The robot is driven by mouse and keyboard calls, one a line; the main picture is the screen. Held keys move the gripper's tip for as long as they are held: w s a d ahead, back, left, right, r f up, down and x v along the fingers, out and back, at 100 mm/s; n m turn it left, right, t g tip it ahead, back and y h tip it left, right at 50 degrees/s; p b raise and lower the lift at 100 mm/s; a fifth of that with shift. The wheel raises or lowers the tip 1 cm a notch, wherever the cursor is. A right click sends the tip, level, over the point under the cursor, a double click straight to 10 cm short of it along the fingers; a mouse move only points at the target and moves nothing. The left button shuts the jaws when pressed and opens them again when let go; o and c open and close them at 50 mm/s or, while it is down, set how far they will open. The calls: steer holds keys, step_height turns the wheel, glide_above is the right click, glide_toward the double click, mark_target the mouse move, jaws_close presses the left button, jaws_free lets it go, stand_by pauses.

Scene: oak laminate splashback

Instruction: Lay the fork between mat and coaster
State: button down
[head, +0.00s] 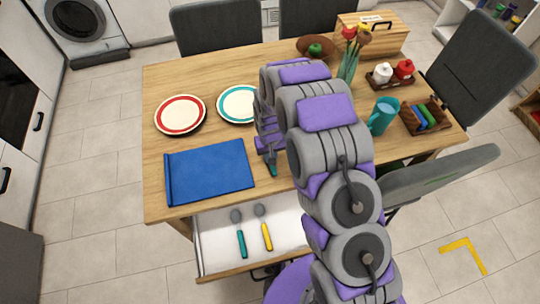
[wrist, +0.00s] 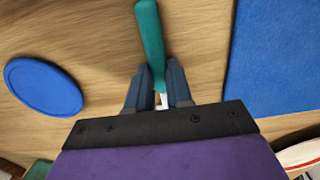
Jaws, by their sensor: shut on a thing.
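My gripper (head: 269,154) is over the table to the right of the blue mat (head: 208,172). In the wrist view its fingers (wrist: 160,70) are shut on the fork (wrist: 150,30), close to where the teal handle meets the metal. The fork's tines are hidden behind the gripper body. Its teal handle also shows just below the gripper in the head view (head: 273,171). In the wrist view the round blue coaster (wrist: 43,87) lies left of the fork and the mat (wrist: 275,60) lies right. My arm hides the coaster in the head view. I cannot tell whether the fork touches the table.
An open drawer (head: 213,252) at the table (head: 215,80) front holds a teal-handled utensil (head: 240,238) and a yellow-handled one (head: 264,232). A red-rimmed plate (head: 180,114) and a teal-rimmed plate (head: 237,104) stand behind the mat. A teal mug (head: 381,117) stands right of my arm.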

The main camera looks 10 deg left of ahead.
steer(key=c, duration=1)
jaws_free()
steer(key=shift+d, duration=0.1)
step_height(320, 180, up, 12)
steer(key=p, duration=0.3)
steer(key=s+d+r+m, duration=0.1)
steer(key=s+d+r, duration=0.4)
steer(key=d+r, duration=0.25)
steer(key=s+d+r+m, duration=0.1)
steer(key=s+d+r, duration=0.55)
steer(key=r, duration=0.25)
steer(key=s+d+r+m, duration=0.1)
steer(key=s+d+r, duration=0.1)
steer(key=s, duration=0.5)
steer(key=s+d+r+m+g, duration=0.1)
steer(key=s+d+r, duration=0.1)
steer(key=s+d, duration=0.2)
steer(key=s+d+r+m, duration=0.1)
steer(key=s+d+r, duration=0.2)
steer(key=s, duration=0.6)
steer(key=shift+s+d+r+g, duration=0.1)
steer(key=shift+s+d+g, duration=0.25)
steer(key=shift+s+g, duration=0.05)
